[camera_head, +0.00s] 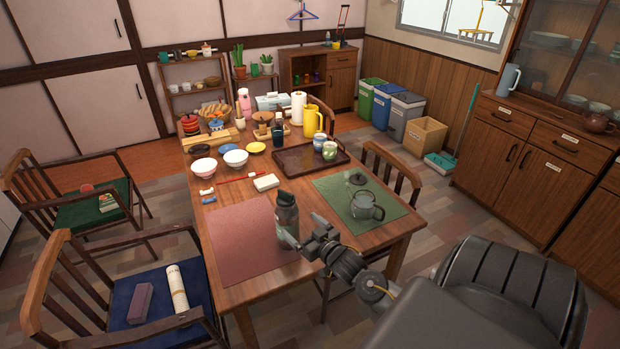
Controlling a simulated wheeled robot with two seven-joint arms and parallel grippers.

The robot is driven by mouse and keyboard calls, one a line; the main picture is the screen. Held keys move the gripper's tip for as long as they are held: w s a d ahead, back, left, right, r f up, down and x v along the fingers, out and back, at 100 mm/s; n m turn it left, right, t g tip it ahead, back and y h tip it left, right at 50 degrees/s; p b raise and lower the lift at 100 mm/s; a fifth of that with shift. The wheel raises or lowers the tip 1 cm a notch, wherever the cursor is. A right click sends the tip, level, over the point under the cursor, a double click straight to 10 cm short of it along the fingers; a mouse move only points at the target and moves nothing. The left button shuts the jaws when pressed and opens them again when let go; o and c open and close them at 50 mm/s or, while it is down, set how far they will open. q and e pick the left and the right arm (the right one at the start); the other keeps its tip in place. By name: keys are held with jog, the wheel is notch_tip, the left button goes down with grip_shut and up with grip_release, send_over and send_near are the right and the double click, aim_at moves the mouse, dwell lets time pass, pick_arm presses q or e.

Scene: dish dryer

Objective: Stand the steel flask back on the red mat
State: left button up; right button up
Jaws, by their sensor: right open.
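The steel flask (287,214), dark grey with a loop on its lid, stands upright at the right edge of the red mat (240,240) on the near part of the table. The lower right of the flask is partly hidden by my gripper, so I cannot tell if its whole base is on the mat. My right gripper (302,230) reaches in from the lower right with its jaws open, close beside the flask's lower body. Whether a finger touches the flask is not clear. My left gripper is out of view.
A green mat (330,188) with a glass teapot (367,207) lies to the right of the flask. The red mat's left part is clear. Chairs surround the table.

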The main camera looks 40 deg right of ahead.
jog(key=s, duration=0.3)
jog(key=shift+s+a+r, duration=0.1)
jog(key=shift+s+a, duration=0.15)
jog(key=shift+s, duration=0.15)
